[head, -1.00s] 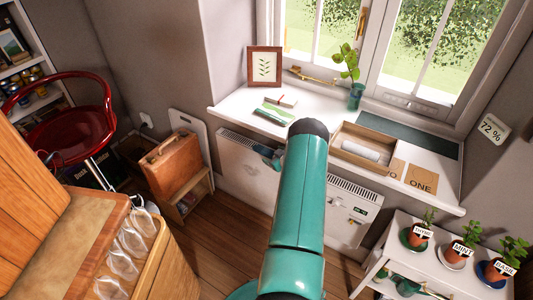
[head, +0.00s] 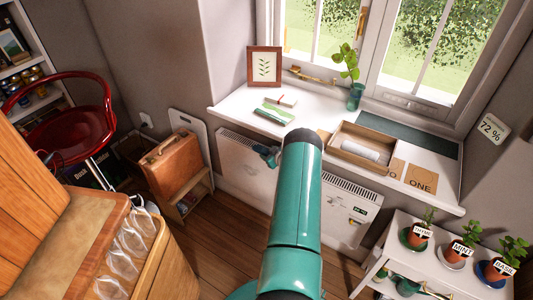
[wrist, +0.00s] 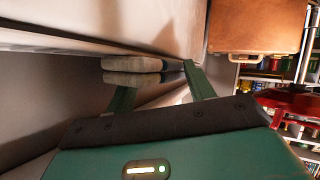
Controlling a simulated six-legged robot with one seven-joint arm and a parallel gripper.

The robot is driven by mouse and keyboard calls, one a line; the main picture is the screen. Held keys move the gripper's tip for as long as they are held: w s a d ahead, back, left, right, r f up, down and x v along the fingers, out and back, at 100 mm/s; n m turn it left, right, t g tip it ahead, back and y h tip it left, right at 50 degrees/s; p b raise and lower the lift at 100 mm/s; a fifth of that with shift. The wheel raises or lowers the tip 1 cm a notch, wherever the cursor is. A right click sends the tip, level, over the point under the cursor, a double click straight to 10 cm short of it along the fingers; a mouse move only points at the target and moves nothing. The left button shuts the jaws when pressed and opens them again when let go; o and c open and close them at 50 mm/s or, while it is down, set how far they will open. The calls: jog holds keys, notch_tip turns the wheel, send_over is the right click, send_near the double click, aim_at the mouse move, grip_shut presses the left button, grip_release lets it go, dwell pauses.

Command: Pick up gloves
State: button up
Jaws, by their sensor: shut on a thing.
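The gloves (wrist: 132,71) look like a grey, folded, layered bundle in the wrist view. My gripper (wrist: 158,80) is shut on them, with a green finger on each side. Part of the bundle sticks out to the left past the fingers. In the head view my gripper (head: 268,154) shows only partly, left of my teal arm, in front of the white heater below the window sill. The gloves cannot be made out in the head view.
The white window sill (head: 235,104) holds a framed print (head: 264,66), a plant and an open cardboard box (head: 345,150). The white heater (head: 245,175) stands below. A brown suitcase (head: 171,163) is left of it. Potted herbs stand at right. Wooden floor shows between.

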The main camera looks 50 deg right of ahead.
jog(key=shift+r, duration=0.1)
jog(key=shift+r, duration=0.5)
jog(key=s+a, duration=0.2)
jog(key=s, duration=0.3)
jog(key=s+a, duration=0.2)
jog(key=s, duration=0.4)
jog(key=s+a, duration=0.2)
jog(key=s, duration=0.3)
jog(key=shift+s+a+r, duration=0.15)
jog(key=shift+s+a, duration=0.2)
